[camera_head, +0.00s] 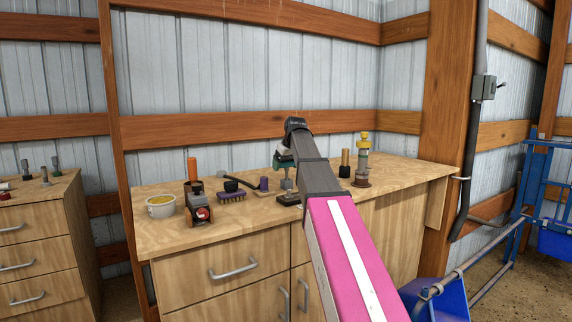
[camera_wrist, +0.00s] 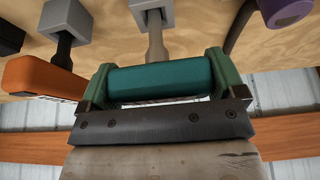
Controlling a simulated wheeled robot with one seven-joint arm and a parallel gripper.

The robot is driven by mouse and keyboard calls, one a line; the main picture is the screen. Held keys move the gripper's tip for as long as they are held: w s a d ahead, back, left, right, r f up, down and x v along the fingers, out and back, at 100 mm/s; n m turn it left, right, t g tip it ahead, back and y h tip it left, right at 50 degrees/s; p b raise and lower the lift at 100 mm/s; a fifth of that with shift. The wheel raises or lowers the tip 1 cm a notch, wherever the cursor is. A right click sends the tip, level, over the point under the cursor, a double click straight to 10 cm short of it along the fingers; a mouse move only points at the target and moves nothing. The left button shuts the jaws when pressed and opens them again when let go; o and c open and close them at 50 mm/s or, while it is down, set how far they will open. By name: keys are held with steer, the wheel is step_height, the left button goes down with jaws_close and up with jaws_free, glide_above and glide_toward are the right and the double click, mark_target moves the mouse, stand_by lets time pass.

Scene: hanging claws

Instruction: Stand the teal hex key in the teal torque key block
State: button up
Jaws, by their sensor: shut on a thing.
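The teal hex key (camera_wrist: 160,78) has a thick teal handle lying crosswise between the two green fingers of my gripper (camera_wrist: 160,82), which is shut on it. Its grey shaft (camera_wrist: 155,45) runs away from the handle toward a grey square block (camera_wrist: 152,12) in the wrist view. I cannot tell whether the shaft tip is inside that block or only in front of it. In the head view my gripper (camera_head: 283,161) is above the bench's middle, over a grey piece (camera_head: 287,184) on a dark base. My arm partly hides this spot, and no teal colour shows on the block.
An orange-handled key (camera_wrist: 42,77) stands close beside my gripper, with a purple item (camera_wrist: 285,10) on the other side.

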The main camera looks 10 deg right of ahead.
steer(key=shift+f, duration=0.45)
steer(key=o, duration=1.3)
